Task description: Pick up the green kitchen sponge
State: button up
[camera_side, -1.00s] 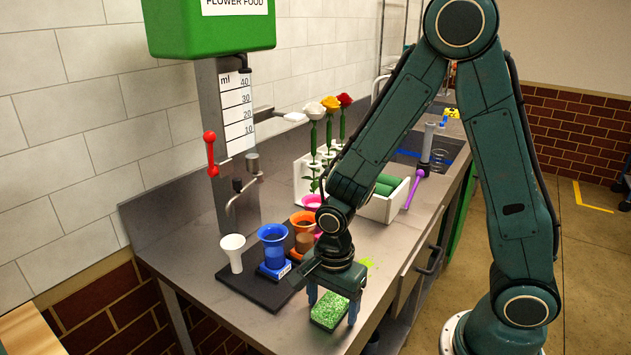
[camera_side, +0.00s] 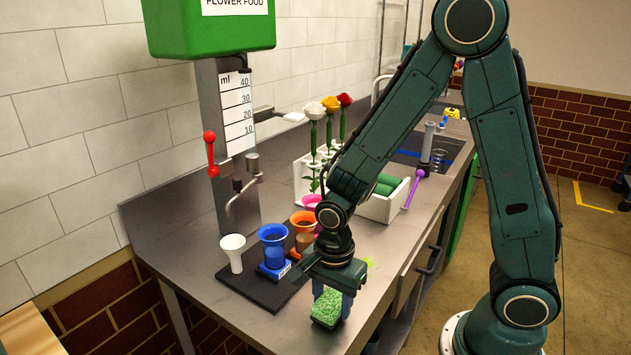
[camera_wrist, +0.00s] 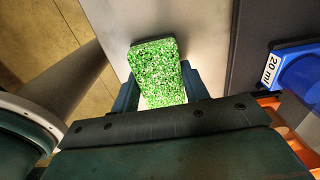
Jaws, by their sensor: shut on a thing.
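The green kitchen sponge (camera_side: 327,307) is a speckled green block with a dark underside, near the front edge of the counter in the side view. It also shows in the wrist view (camera_wrist: 158,75), between the two fingers. My gripper (camera_side: 331,303) points down and is shut on the sponge, with a blue finger on either side of it. In the wrist view my gripper (camera_wrist: 160,88) has its fingers against the sponge's left and right sides. I cannot tell for sure whether the sponge is clear of the counter.
A black mat (camera_side: 248,286) left of my gripper holds a white cup (camera_side: 232,252), a blue cup (camera_side: 273,244) and an orange cup (camera_side: 304,227). A white box (camera_side: 379,207) with green rolls stands behind. Three roses rise from a white rack (camera_side: 303,182).

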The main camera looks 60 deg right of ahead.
aim_at(333, 295)
notch_tip(333, 295, up, 19)
jog(key=shift+r, duration=0.15)
dwell(0.5)
dwell(0.4)
jog(key=o, duration=0.4)
jog(key=c, duration=0.3)
jog(key=d+f+m, duration=0.4)
jog(key=d+f, duration=0.2)
jog(key=d, duration=0.4)
jog(key=w+d+f+m, duration=0.1)
jog(key=d+f+m, duration=0.4)
jog(key=d, duration=0.5)
jog(key=shift+f, duration=0.55)
